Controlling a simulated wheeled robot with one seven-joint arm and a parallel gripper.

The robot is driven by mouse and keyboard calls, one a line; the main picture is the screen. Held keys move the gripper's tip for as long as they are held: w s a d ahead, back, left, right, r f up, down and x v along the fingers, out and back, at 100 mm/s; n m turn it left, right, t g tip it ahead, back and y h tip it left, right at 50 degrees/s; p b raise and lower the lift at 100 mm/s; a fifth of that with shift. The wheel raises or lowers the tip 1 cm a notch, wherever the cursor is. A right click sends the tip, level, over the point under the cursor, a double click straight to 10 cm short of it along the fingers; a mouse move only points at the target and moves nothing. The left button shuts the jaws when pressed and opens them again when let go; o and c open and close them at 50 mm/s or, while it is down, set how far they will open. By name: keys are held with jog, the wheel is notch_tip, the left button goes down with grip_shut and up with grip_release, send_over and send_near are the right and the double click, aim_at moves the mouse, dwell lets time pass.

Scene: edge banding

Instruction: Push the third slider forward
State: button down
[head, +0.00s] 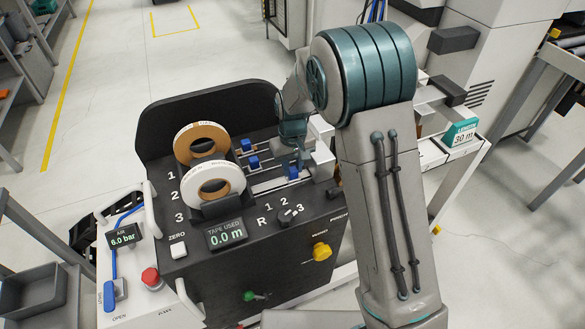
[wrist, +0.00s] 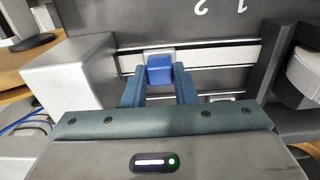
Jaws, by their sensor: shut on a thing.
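The third slider's blue knob (head: 293,172) sits on the nearest pale rail of the black panel, further right than the other two blue knobs. In the wrist view the same knob (wrist: 159,69) is between my two blue-grey fingers, on its rail. My gripper (wrist: 157,76) is shut on it. In the head view my gripper (head: 293,163) reaches down at this knob, partly hidden by my arm. The first slider's blue knob (head: 246,145) and the second slider's (head: 254,162) stand on rails further back, to the left.
Two tape rolls (head: 201,141) stand left of the sliders. A pale block (wrist: 72,75) is close left of my gripper in the wrist view. The tape display (head: 226,234) reads 0.0 m. A dial (head: 291,215) and a yellow knob (head: 321,251) are on the machine's near side.

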aim_at(295, 168)
jog(key=shift+w+d, duration=0.1)
jog(key=shift+d, duration=0.1)
jog(key=c, duration=1.4)
grip_release()
jog(key=shift+d, duration=0.15)
jog(key=shift+c, duration=0.2)
jog(key=shift+w+r, duration=0.1)
jog(key=shift+r, duration=0.25)
notch_tip(295, 168, up, 13)
